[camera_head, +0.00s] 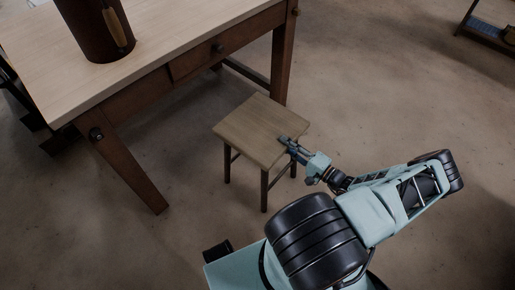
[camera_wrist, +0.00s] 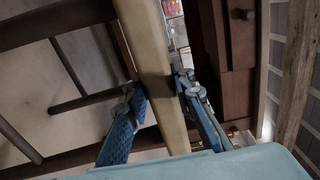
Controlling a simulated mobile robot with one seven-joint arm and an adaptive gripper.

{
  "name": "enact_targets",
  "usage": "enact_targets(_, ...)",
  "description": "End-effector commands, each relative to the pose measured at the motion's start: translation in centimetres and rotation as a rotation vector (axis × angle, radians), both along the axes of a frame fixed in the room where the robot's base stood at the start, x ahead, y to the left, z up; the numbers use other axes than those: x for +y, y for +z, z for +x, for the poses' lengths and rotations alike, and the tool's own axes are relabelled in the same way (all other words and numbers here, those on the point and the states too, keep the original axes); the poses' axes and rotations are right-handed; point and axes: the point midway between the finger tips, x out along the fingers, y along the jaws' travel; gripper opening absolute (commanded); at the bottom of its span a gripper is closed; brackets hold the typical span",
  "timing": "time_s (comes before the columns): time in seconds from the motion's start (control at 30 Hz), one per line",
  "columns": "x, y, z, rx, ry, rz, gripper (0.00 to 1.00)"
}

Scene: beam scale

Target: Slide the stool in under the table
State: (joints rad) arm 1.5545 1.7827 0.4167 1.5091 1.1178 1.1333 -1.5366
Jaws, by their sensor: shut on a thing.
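The stool (camera_head: 258,128) has a square light wood seat and dark legs. It stands upright on the floor in front of the table, with its near right seat edge towards me. The table (camera_head: 180,30) has a pale top, dark wooden legs and a drawer, and stands behind and left of the stool. My gripper (camera_head: 287,141) is at the right edge of the stool seat. In the wrist view my gripper (camera_wrist: 160,92) has one finger on each side of the seat board (camera_wrist: 155,65), shut on it. The stool's far legs are partly hidden.
A brown cylindrical container (camera_head: 95,30) with a light handle stands on the table top. The slanted front left table leg (camera_head: 135,175) and the right leg (camera_head: 284,60) flank the space under the table. A low shelf (camera_head: 490,35) is far right. Floor around the stool is clear.

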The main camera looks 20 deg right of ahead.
Motion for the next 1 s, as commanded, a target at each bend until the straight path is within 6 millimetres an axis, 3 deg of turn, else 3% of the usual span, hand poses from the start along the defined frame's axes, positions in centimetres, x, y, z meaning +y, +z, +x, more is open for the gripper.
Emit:
enact_targets(0.2, 0.0, 0.0, 0.0, 0.0, 0.0, 0.0, 0.0)
enact_targets(0.23, 0.0, 0.8, 0.2, -0.021, -0.001, 0.007, 0.0)
enact_targets(1.0, 1.1, 0.4, 2.4, -0.013, 0.001, 0.005, 0.0)
